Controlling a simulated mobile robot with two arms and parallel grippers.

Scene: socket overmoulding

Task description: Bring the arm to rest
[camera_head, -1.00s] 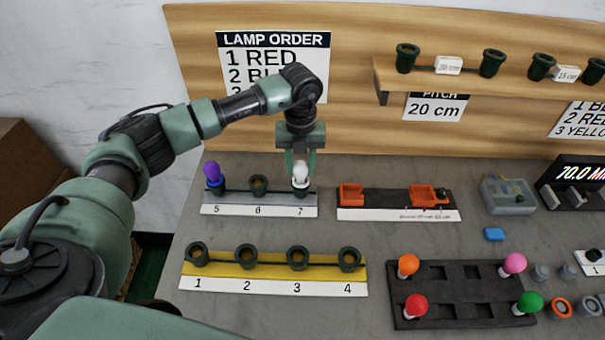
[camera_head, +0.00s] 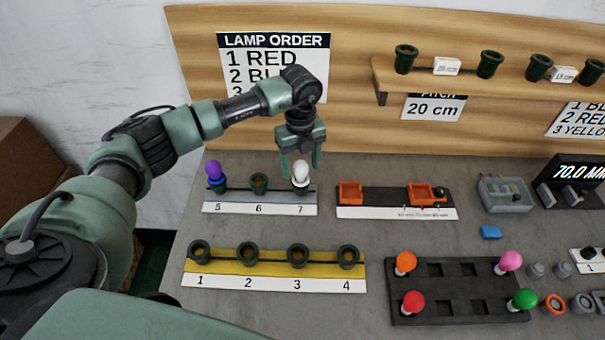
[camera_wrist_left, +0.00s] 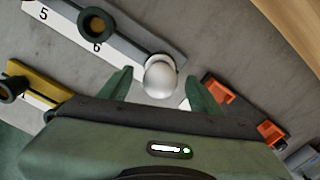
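My left arm reaches in from the left in the head view. Its gripper (camera_head: 301,170) is open, with its fingers spread around and just above the white bulb (camera_head: 300,173). The white bulb stands in socket 7 of the grey strip (camera_head: 238,196). In the left wrist view the bulb (camera_wrist_left: 159,76) lies between the two spread fingertips (camera_wrist_left: 157,84), with gaps on both sides. A purple bulb (camera_head: 214,171) stands in socket 5, and socket 6 (camera_head: 258,182) is empty. My right gripper is not in view.
A yellow strip (camera_head: 272,265) with empty sockets 1 to 4 lies in front. A dark tray (camera_head: 460,292) holds orange, red, pink and green bulbs. An orange-and-black fixture (camera_head: 385,199) lies right of the gripper. A wooden board (camera_head: 350,60) with a shelf stands behind.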

